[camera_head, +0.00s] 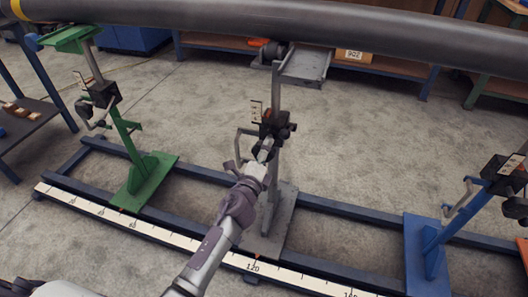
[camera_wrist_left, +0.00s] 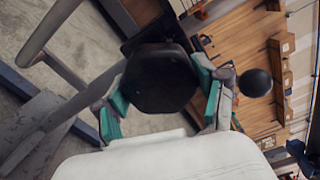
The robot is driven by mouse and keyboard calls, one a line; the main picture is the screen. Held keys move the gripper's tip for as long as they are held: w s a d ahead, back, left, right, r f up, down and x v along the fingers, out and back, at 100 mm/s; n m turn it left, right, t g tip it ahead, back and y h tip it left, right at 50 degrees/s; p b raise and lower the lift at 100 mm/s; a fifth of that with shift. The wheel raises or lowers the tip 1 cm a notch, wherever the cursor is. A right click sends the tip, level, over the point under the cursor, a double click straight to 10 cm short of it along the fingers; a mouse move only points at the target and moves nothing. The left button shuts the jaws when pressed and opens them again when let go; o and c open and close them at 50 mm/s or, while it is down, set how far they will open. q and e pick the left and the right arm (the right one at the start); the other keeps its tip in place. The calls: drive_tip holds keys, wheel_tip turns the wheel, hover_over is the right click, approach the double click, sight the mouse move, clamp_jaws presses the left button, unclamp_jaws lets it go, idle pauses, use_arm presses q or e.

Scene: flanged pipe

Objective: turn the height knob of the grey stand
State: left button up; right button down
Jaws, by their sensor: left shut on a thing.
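The grey stand (camera_head: 275,185) stands in the middle of the head view, upright on its grey base plate. Its black clamp block (camera_head: 274,127) sits partway up the post, with a crank handle at its left. The black height knob (camera_wrist_left: 158,80) fills the middle of the left wrist view. My left gripper (camera_head: 264,154) reaches the knob from the front, shut on it with teal finger pads on both sides. In the head view the gripper largely hides the knob. My right gripper is not in view.
A green stand (camera_head: 143,180) is to the left and a blue stand (camera_head: 428,255) to the right on the same dark rails. A large grey pipe (camera_head: 300,22) runs across above. A white ruler strip (camera_head: 190,243) lies along the front rail. Workbenches stand behind.

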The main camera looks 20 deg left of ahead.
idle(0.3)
use_arm(q)
drive_tip(key=o, duration=1.1)
drive_tip(key=shift+o, duration=0.2)
drive_tip(key=shift+s, duration=0.1)
drive_tip(key=s, duration=1.1)
drive_tip(key=shift+s+a, duration=0.15)
drive_tip(key=shift+s, duration=0.25)
